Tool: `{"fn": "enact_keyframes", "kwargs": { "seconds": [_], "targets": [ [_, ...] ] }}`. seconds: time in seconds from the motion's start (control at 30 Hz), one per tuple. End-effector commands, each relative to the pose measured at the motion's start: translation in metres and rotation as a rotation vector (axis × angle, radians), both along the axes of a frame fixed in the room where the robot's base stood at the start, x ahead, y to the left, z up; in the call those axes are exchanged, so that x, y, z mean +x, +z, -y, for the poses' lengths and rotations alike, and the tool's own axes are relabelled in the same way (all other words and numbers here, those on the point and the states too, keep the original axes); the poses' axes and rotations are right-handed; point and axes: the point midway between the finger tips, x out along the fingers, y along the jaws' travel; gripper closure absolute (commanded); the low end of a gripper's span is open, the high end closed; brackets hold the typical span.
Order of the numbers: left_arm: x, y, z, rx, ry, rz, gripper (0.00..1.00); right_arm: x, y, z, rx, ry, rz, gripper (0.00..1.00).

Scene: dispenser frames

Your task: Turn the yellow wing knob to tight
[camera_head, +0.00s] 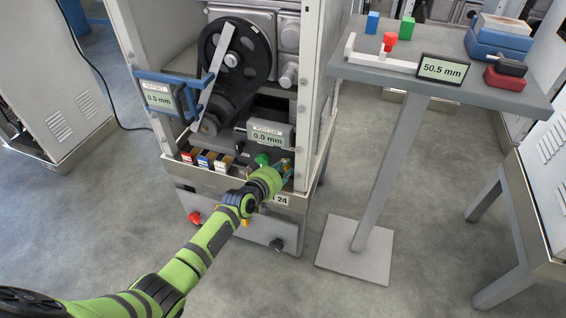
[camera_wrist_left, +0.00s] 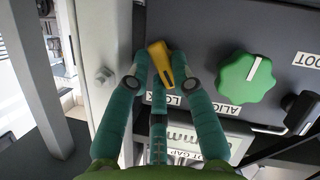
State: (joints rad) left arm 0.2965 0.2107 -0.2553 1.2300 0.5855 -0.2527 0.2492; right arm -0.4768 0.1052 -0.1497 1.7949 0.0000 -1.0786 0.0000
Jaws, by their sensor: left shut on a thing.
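The yellow wing knob (camera_wrist_left: 166,66) shows in the left wrist view on a dark panel, above a label reading LOCK. Its wing is slightly tilted. My left gripper (camera_wrist_left: 161,72) has its green fingers closed around the knob from both sides, with a third finger below. In the head view my left gripper (camera_head: 286,171) is at the right end of the machine's lower panel, and its hand hides the yellow knob there. My right gripper is not in view.
A green knob (camera_wrist_left: 245,79) labelled ALIGN and a black knob (camera_wrist_left: 302,113) sit beside the yellow one. A grey frame post (camera_head: 306,90) stands close by the hand. The foot gap display (camera_head: 268,136) and offset display (camera_head: 159,98) read 0.0 mm. A grey stand (camera_head: 455,92) is right.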

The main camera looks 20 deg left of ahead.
Motion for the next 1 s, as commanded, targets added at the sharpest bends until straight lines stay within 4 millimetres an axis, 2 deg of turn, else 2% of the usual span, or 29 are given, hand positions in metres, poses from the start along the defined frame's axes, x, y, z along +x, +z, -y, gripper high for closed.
{"fn": "enact_keyframes", "kwargs": {
  "seconds": [0.03,0.2,0.5,0.8,1.0],
  "targets": [
    [0.001,0.007,0.0,0.029,0.002,0.003,1.0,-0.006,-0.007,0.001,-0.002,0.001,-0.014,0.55],
    [0.001,0.006,0.001,0.138,0.003,0.005,1.0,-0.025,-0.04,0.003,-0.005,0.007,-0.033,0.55],
    [0.001,0.004,0.003,0.337,0.002,0.013,1.0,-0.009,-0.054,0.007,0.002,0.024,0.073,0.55],
    [0.001,0.002,0.004,0.498,0.002,0.019,1.0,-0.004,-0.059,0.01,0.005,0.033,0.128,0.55],
    [0.001,0.001,0.004,0.547,0.002,0.022,1.0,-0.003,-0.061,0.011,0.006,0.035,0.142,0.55]
  ]
}}
